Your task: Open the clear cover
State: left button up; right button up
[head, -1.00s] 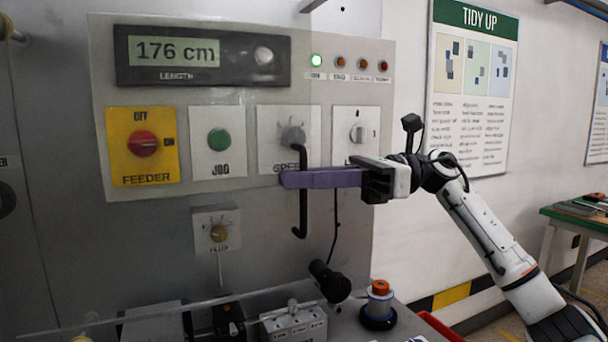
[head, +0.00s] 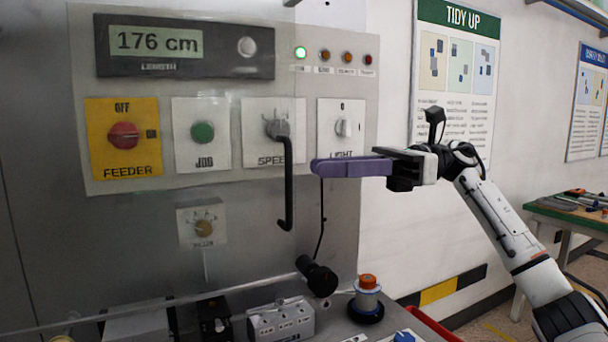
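The clear cover (head: 236,146) is a thin see-through sheet in front of the machine's control panel; its outline is faint, and I cannot tell its exact edges. A black bent bar handle (head: 288,185) stands upright in front of the SPEED dial. My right gripper (head: 316,167) has long purple fingers pointing left, below the LIGHT switch. Its tips are just right of the handle and apart from it in the picture. The fingers overlap edge-on, so their opening is hidden. My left gripper is not in view.
Behind the sheet are the yellow FEEDER plate (head: 123,162), green JOG button (head: 203,132) and length display (head: 160,42). Below stand a grey block (head: 281,320), a black cylinder (head: 318,277) and an orange-topped spool (head: 368,292). A workbench (head: 570,216) is at right.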

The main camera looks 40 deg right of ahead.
jog(key=shift+v, duration=1.5)
